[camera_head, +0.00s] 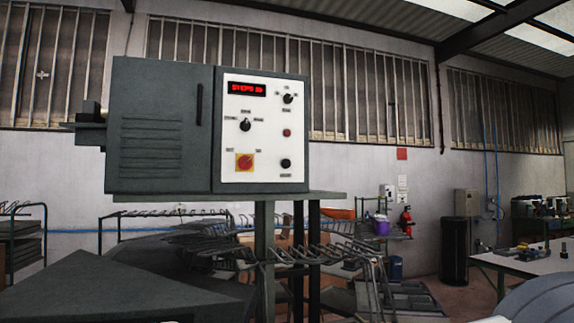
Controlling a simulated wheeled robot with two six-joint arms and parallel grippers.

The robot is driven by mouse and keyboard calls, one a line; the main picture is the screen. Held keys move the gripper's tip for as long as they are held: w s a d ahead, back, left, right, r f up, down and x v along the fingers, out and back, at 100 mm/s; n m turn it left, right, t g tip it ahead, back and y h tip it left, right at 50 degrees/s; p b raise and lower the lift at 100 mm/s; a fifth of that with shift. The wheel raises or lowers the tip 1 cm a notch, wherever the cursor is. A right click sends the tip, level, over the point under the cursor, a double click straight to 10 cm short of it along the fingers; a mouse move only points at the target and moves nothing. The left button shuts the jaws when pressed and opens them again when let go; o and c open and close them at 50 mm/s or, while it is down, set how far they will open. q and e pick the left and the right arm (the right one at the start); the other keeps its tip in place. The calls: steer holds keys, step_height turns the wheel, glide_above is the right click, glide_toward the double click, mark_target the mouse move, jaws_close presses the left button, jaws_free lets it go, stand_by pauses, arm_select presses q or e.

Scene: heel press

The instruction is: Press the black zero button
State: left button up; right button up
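A dark grey control cabinet (160,125) stands at left of centre in the head view, with a white panel (265,105) on its right part. A round black button (285,163) sits at the panel's lower right, with a small label under it too blurred to read. Nothing covers it. Above it is a small red button (287,132). Neither of my grippers shows in this view, so I cannot see where they are relative to the button.
The panel also has a lit red display (246,89), a black knob (288,98), a second black knob (245,124) and a red-and-yellow switch (244,162). Metal racks stand below and behind the cabinet. A work table (525,262) is at right. The space before the panel looks clear.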

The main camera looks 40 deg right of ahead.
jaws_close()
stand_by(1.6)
